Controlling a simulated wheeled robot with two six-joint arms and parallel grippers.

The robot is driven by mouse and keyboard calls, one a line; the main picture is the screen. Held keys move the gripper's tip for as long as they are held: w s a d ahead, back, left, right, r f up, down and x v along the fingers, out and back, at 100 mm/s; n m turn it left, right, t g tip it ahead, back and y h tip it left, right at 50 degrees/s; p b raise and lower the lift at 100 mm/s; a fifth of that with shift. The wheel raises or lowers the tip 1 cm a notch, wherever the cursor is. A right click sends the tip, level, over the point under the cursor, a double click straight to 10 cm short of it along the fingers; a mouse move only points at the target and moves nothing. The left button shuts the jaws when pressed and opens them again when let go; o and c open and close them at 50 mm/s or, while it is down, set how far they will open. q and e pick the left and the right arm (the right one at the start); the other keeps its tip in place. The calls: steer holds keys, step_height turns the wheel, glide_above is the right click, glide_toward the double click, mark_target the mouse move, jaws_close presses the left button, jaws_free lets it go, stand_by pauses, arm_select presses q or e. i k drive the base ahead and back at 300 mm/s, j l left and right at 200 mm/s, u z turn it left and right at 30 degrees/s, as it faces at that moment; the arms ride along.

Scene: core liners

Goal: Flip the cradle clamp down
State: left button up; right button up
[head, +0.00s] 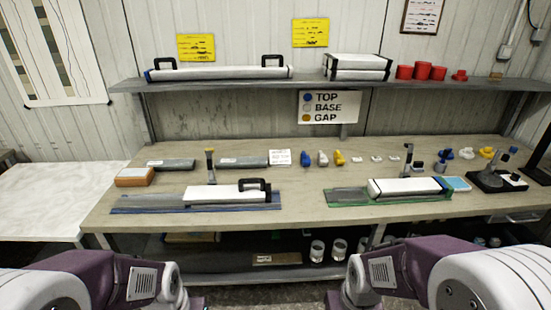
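Two long cradles lie on the workbench: a blue-edged cradle (150,204) on the left and a green-edged cradle (347,196) on the right. A white liner piece (225,194) with a black handle rests on the blue one, and a white liner piece (400,187) with a dark band rests on the green one. An upright clamp-like lever with a yellow-green top (210,161) stands at the back of the blue cradle. A dark upright lever (408,157) stands behind the green cradle. Both arms show at the bottom edge, away from the bench; their fingertips are out of frame.
The bench (300,215) has a clear front strip. Grey tubes (242,161), an orange-brown block (134,177), coloured caps (339,158) and a black stand (492,180) sit behind or beside the cradles. A shelf (215,82) with long boxes and red caps hangs above.

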mark_target(410, 146)
steer(key=i+l+z, duration=0.15)
steer(key=i+z, duration=0.2)
steer(key=i+l+z, duration=0.1)
steer(key=i+z, duration=0.55)
steer(key=k+l, duration=0.05)
